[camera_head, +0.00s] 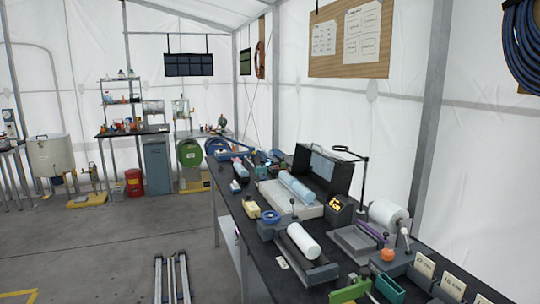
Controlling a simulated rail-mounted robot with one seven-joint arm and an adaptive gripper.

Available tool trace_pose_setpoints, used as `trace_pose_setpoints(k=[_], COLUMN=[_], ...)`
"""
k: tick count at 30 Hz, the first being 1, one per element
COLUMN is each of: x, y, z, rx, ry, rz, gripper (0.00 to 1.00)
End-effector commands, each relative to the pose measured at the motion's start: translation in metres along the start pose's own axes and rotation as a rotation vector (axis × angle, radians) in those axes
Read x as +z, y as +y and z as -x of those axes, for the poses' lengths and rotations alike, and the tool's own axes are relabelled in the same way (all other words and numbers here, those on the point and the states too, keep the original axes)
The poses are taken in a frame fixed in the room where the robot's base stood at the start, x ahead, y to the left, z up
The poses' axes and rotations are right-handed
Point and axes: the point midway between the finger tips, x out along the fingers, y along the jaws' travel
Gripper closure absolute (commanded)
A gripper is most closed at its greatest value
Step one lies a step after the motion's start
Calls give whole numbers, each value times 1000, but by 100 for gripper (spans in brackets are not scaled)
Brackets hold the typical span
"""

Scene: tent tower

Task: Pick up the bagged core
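A pale blue cylinder (297,187), which may be the bagged core, lies at an angle in a light grey tray (286,206) on the dark bench. A white cylinder (303,240) lies nearer on a dark grey stand; I cannot tell for certain which of the two is the bagged core. An open black case (326,172) stands behind the pale blue cylinder. My gripper is not in view.
The long bench (262,250) runs along the right wall, crowded with a white roll (388,214), a round orange item (388,254), a yellow block (252,209) and a lamp arm (362,165). Metal rails (172,279) lie on the floor. Open floor (120,240) extends left.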

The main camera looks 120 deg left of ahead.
Motion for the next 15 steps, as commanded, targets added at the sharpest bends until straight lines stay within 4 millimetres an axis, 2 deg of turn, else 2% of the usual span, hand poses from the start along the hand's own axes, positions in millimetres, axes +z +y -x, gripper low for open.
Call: trace_pose_setpoints(k=[13,14,15], x=[0,0,0], y=[0,0,0], z=[0,0,0], rx=[0,0,0], ry=[0,0,0], rz=[0,0,0], gripper=[100,93,79])
